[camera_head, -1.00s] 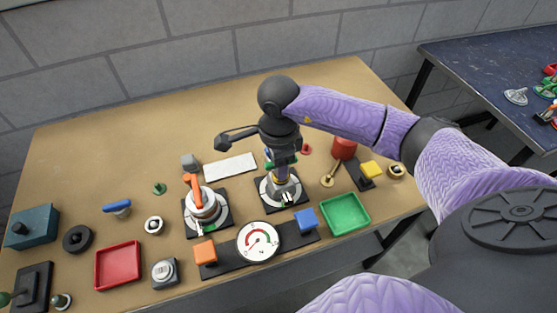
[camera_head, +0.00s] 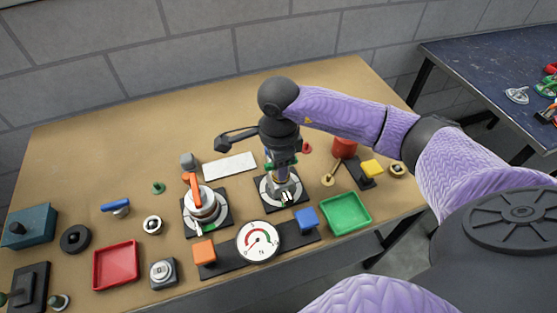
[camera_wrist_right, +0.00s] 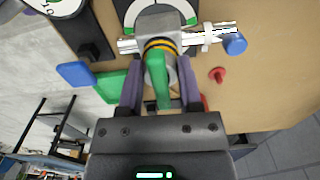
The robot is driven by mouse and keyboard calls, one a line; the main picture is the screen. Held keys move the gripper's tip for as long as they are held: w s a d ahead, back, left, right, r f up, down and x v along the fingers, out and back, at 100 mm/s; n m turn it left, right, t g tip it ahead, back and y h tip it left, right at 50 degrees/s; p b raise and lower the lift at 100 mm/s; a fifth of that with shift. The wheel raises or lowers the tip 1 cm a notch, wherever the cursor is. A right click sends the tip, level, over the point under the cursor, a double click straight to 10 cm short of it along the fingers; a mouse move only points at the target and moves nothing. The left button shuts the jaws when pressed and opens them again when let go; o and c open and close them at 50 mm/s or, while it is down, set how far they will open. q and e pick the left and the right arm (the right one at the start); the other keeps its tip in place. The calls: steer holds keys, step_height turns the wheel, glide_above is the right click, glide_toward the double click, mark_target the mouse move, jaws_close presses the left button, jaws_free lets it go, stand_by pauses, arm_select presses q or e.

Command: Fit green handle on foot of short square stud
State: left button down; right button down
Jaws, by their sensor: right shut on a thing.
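My right gripper (camera_wrist_right: 155,92) is shut on the green handle (camera_wrist_right: 156,80), which lies lengthwise between its fingers in the right wrist view. The handle's far end meets or overlaps a grey fitting (camera_wrist_right: 160,24) with yellow and dark bands (camera_wrist_right: 160,45). I cannot tell whether the handle is seated there. In the head view my right gripper (camera_head: 283,158) points down just above the grey fitting (camera_head: 284,187), which stands on a black plate with a white dial (camera_head: 262,190). The arm and gripper hide most of the handle there. I cannot pick out the square stud's foot for certain. My left gripper is out of view.
A second fitting with an orange handle (camera_head: 194,184) stands to the left. A round gauge (camera_head: 259,241), blue block (camera_head: 306,218) and green tray (camera_head: 345,212) lie in front. The back left of the table is clear.

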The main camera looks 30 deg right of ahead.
steer(key=shift+f, duration=0.15)
jaws_free()
step_height(320, 180, up, 8)
steer(key=p, duration=0.5)
steer(key=shift+f+p, duration=0.1)
steer(key=shift+p, duration=0.2)
steer(key=shift+f, duration=0.1)
